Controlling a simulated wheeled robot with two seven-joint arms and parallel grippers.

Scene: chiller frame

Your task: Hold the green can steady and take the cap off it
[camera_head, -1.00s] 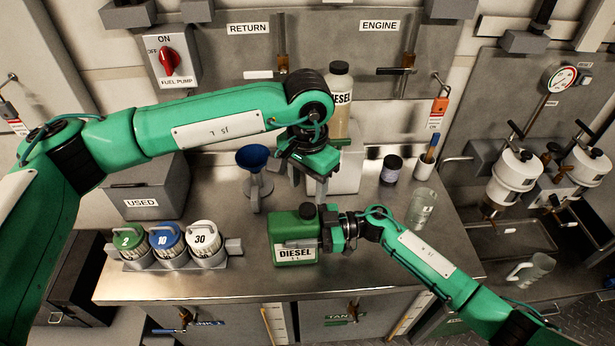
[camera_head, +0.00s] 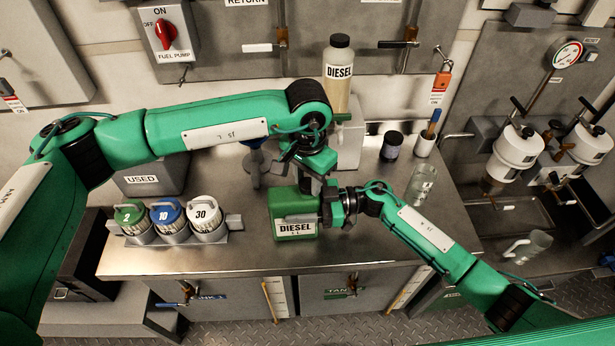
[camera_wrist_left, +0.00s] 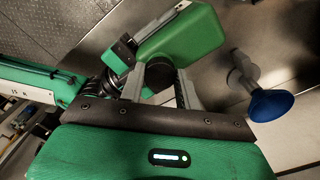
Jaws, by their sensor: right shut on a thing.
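The green can (camera_head: 294,228), labelled DIESEL, stands upright on the steel bench. My right gripper (camera_head: 326,209) is shut on the can's right side. My left gripper (camera_head: 306,184) points down over the can's top and hides the cap in the head view. In the left wrist view, the black cap (camera_wrist_left: 160,74) sits on the green can (camera_wrist_left: 180,42), between the open fingers of my left gripper (camera_wrist_left: 160,90). Small gaps seem to show beside the cap; I cannot tell whether a finger touches it.
Left of the can, a rack holds jars with green (camera_head: 130,213), blue (camera_head: 167,211) and white (camera_head: 203,211) lids. A blue funnel (camera_wrist_left: 270,105) stands close to my left gripper. A DIESEL bottle (camera_head: 339,75) is behind. A glass (camera_head: 421,186) stands at right.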

